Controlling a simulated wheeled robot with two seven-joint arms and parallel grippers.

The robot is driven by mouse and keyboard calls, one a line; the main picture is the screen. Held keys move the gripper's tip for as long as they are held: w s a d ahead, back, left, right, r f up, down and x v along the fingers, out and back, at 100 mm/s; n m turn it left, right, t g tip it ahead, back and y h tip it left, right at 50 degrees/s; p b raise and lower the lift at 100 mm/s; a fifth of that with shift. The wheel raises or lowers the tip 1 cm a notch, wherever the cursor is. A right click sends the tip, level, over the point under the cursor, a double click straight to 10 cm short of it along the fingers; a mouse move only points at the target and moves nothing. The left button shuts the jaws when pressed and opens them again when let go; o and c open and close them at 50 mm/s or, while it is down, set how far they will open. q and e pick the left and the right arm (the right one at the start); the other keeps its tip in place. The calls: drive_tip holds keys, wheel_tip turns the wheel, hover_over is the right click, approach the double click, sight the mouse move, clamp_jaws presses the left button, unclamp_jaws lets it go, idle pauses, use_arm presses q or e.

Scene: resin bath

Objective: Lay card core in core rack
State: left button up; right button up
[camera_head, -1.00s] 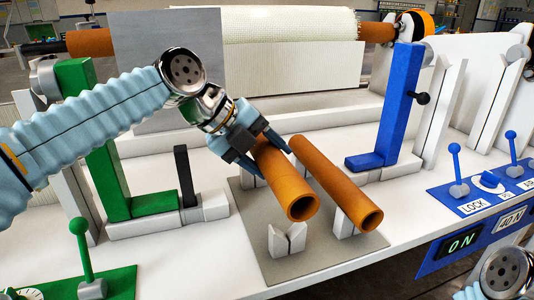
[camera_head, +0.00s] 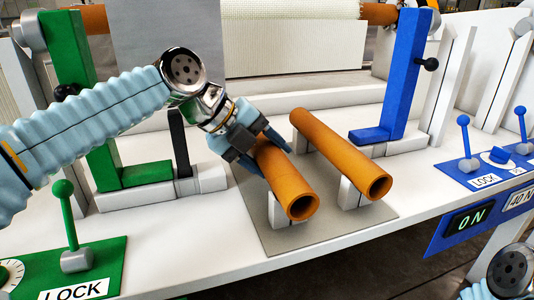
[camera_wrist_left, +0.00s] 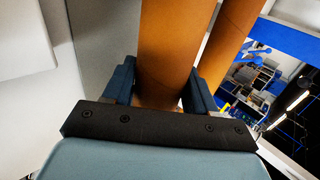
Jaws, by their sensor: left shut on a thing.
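A brown card core (camera_head: 287,183) is a hollow tube with its open end toward the front of the table. My left gripper (camera_head: 262,152) is shut around its far part, and both fingers flank it in the left wrist view (camera_wrist_left: 160,90). The core lies along the left side of the core rack, a grey plate (camera_head: 255,240) with white V supports. Its near end is at the left front support (camera_head: 283,210), seemingly in or just above the notch. A second core (camera_head: 340,155) rests parallel on the right supports. The left rear support is hidden. My right gripper's fingers are out of view.
A green bracket (camera_head: 75,90) and green lever (camera_head: 68,220) stand left, a blue bracket (camera_head: 405,80) behind right. A blue panel (camera_head: 490,165) with levers is at right. Bare white table (camera_head: 160,245) lies left of the rack.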

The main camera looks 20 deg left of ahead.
use_arm(q)
drive_tip(key=o, duration=1.2)
drive_tip(key=p+v, duration=0.2)
drive_tip(key=v, duration=1)
